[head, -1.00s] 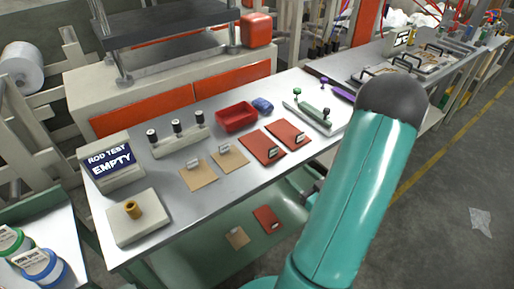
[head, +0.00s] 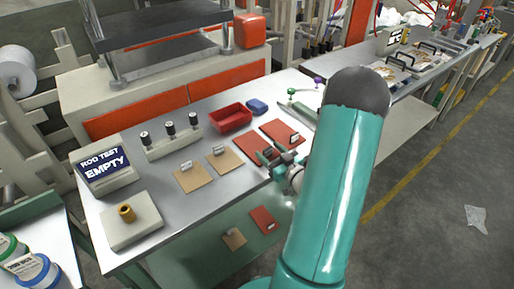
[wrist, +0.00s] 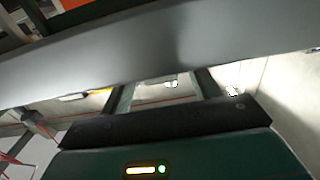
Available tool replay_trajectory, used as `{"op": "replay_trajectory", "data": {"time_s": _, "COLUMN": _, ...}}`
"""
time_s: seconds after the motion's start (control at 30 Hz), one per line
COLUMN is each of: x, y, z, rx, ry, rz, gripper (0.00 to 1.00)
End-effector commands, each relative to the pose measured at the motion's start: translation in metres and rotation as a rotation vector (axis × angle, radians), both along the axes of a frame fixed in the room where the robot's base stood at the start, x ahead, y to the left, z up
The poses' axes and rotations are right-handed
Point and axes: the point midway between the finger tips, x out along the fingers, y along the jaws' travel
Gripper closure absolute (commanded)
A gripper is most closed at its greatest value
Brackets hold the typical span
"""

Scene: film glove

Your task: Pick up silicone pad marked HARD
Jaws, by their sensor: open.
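Two red pads lie side by side on the metal bench in the head view: a left one (head: 254,147) and a right one (head: 281,131). Two tan pads, a left one (head: 192,178) and a right one (head: 226,160), lie to their left. Each pad has a small upright tag, but the lettering is too small to read, so I cannot tell which is marked HARD. My gripper (head: 287,158) is by the bench's front edge, beside the red pads and partly overlapping them in view. It is open and appears empty. In the wrist view its fingers (wrist: 165,86) stand apart.
A red tray (head: 231,118) and a blue item (head: 257,106) sit behind the pads. A block with several black-topped pins (head: 172,146) stands left. A red pad (head: 263,219) and a tan pad (head: 233,239) lie on the lower shelf.

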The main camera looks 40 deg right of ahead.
Motion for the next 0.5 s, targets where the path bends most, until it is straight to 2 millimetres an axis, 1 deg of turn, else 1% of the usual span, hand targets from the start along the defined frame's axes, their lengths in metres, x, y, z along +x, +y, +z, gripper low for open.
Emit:
{"op": "replay_trajectory", "data": {"time_s": 0.17, "x": 0.0, "y": -0.0002, "z": -0.0001, "rx": 0.0, "ry": 0.0, "rz": -0.001, "gripper": 0.38}}
{"op": "replay_trajectory", "data": {"time_s": 0.2, "x": -0.0001, "y": -0.0002, "z": -0.0002, "rx": 0.001, "ry": 0.0, "rz": -0.001, "gripper": 0.46}}
{"op": "replay_trajectory", "data": {"time_s": 0.27, "x": -0.0002, "y": -0.0002, "z": -0.0002, "rx": 0.001, "ry": 0.0, "rz": -0.001, "gripper": 0.58}}
{"op": "replay_trajectory", "data": {"time_s": 0.3, "x": -0.0002, "y": -0.0002, "z": -0.0002, "rx": 0.001, "ry": 0.0, "rz": -0.001, "gripper": 0.66}}
{"op": "replay_trajectory", "data": {"time_s": 0.43, "x": -0.0003, "y": -0.0002, "z": -0.0002, "rx": 0.001, "ry": 0.0, "rz": -0.001, "gripper": 0.91}}
{"op": "replay_trajectory", "data": {"time_s": 0.5, "x": -0.0003, "y": -0.0003, "z": 0.0001, "rx": 0.0, "ry": -0.001, "rz": -0.001, "gripper": 0.92}}
